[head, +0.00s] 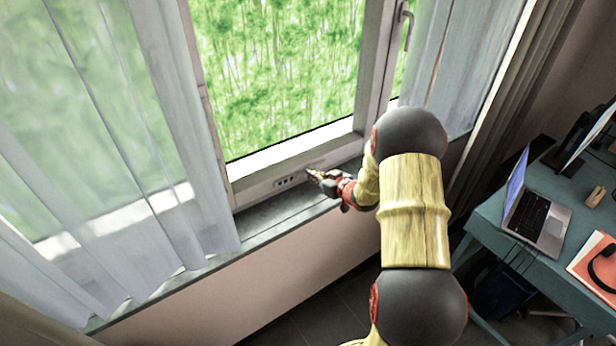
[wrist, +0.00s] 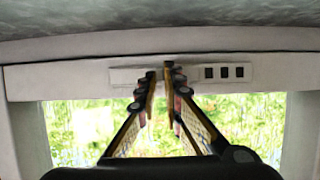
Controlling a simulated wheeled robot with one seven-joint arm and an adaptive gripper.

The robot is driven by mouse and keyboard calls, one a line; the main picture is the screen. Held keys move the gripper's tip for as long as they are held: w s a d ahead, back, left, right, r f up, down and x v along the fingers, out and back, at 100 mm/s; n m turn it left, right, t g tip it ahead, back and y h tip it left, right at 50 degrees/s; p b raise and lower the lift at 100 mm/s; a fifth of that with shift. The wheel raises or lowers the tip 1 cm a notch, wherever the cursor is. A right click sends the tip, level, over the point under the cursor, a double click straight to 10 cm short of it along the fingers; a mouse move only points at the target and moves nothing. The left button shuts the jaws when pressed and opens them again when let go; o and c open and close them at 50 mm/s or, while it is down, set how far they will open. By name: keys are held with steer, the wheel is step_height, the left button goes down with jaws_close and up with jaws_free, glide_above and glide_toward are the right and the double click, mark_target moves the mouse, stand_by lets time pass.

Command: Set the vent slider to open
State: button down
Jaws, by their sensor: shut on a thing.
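The vent (head: 288,181) is a pale strip with several dark slots, set in the bottom rail of the window frame in the head view. In the wrist view the vent strip (wrist: 190,75) lies across the rail, with dark slots to the right of the fingers. My gripper (head: 313,175) is at the right end of the visible slots. In the wrist view my gripper (wrist: 160,73) has its fingertips nearly together at the strip, shut on the small slider. The slider itself is hidden between the fingertips.
A grey sill (head: 275,208) runs below the window. Sheer curtains (head: 120,150) hang at the left, with more at the right. A window handle (head: 405,25) is on the frame. A desk (head: 490,210) with a laptop (head: 537,212) stands at the right.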

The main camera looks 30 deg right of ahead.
steer(key=shift+d, duration=0.15)
steer(key=c, duration=1.9)
jaws_free()
steer(key=v, duration=1.2)
